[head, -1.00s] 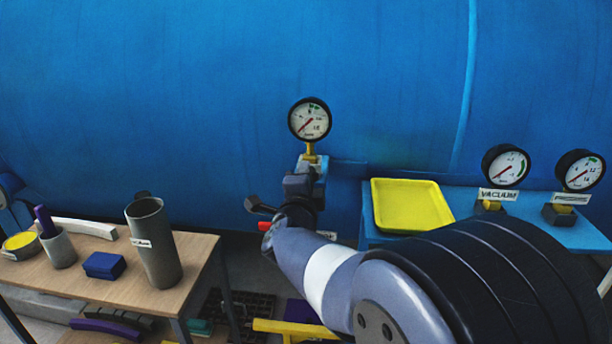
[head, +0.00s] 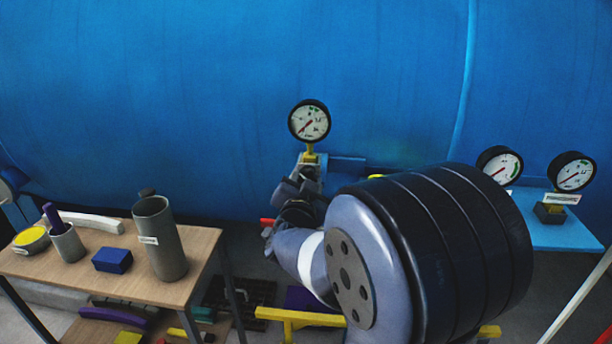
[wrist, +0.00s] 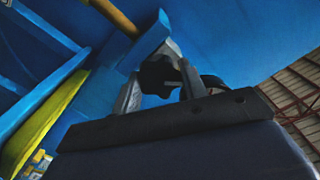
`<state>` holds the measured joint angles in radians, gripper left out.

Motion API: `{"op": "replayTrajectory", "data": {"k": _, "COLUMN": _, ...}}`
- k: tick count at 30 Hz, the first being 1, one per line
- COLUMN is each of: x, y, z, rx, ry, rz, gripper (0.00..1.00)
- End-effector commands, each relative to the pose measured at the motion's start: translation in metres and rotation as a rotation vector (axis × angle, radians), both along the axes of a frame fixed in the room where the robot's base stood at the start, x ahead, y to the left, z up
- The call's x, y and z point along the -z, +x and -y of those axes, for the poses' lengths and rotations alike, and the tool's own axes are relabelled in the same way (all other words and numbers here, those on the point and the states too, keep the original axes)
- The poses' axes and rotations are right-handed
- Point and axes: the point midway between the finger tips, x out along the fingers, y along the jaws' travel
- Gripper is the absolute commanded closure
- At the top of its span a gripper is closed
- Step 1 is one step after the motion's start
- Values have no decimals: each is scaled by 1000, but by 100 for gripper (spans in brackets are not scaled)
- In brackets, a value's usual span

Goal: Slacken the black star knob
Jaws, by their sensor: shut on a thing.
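The black star knob (wrist: 158,76) shows in the wrist view, between the two fingers of my gripper (wrist: 160,84). The gripper is shut on it. In the head view my gripper (head: 298,190) is partly hidden behind my own wrist and arm, below the round gauge (head: 310,121) on its yellow stem. The knob cannot be made out clearly in the head view.
A wooden table (head: 110,262) at left holds a tall grey cylinder (head: 160,238), a blue box (head: 113,260) and a grey cup (head: 67,243). A blue shelf (head: 540,232) with two gauges is at right. The blue vessel wall (head: 200,100) fills the back.

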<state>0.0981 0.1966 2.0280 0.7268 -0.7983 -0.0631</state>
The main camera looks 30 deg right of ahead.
Motion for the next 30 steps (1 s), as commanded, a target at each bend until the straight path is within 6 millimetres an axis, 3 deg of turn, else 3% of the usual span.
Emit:
{"op": "replayTrajectory", "data": {"k": 12, "x": 1, "y": 0, "z": 0, "rx": 0, "ry": -187, "rz": -130, "gripper": 82}}
{"op": "replayTrajectory", "data": {"k": 30, "x": 1, "y": 0, "z": 0, "rx": -1, "ry": -226, "rz": -156, "gripper": 82}}
